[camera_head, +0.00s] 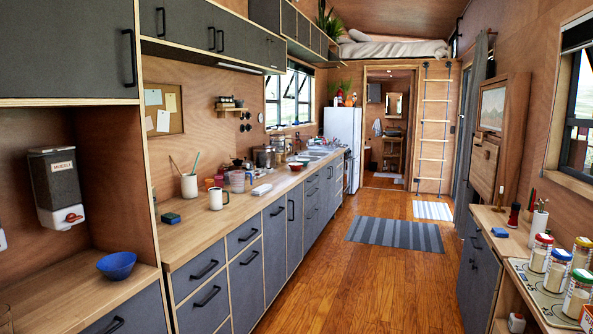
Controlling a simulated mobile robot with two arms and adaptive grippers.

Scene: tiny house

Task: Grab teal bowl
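A blue bowl (117,265), the closest match to a teal one, sits upright on the low wooden shelf counter (72,290) at the lower left. It stands inside the wooden alcove, below and to the right of a wall dispenser. Nothing touches the bowl and its near side is fully visible. Neither my left nor my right gripper shows in the head view.
The dispenser (55,188) hangs on the alcove wall. The long counter (186,245) holds a white mug (216,199) and a blue sponge-like block (171,218). Jars (557,270) stand on the right counter. The wooden floor (360,290) between is clear, with a striped rug (395,233).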

